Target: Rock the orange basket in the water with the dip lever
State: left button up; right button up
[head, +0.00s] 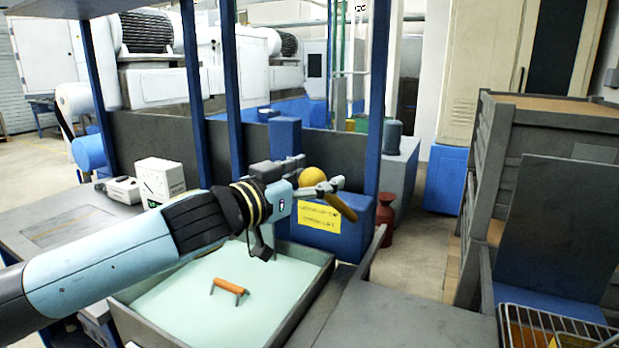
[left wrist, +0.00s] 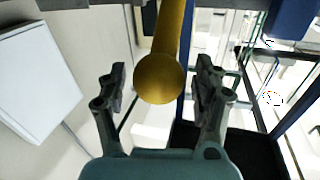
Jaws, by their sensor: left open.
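The dip lever has a yellow ball knob (head: 312,176) and a yellow-orange shaft (head: 340,207) slanting down to the right, in front of a blue box with a yellow label. My left gripper (head: 319,171) is open at the knob. In the left wrist view the knob (left wrist: 159,78) lies between the two spread fingers (left wrist: 161,82), with a visible gap on each side. An orange handle on grey legs (head: 229,286) sticks up out of the pale green water; the rest of the orange basket is hidden. The grey tank (head: 314,294) surrounds the water. My right gripper is not in view.
Blue posts (head: 195,90) and a dark panel stand behind the tank. A white box (head: 160,180) is on the left bench. A red bottle (head: 385,217) stands behind the lever. A wire basket (head: 560,325) and stacked grey crates (head: 490,160) are at right.

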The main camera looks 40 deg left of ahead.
pick_arm(q)
jog(key=s, duration=1.2)
jog(key=shift+a, duration=0.2)
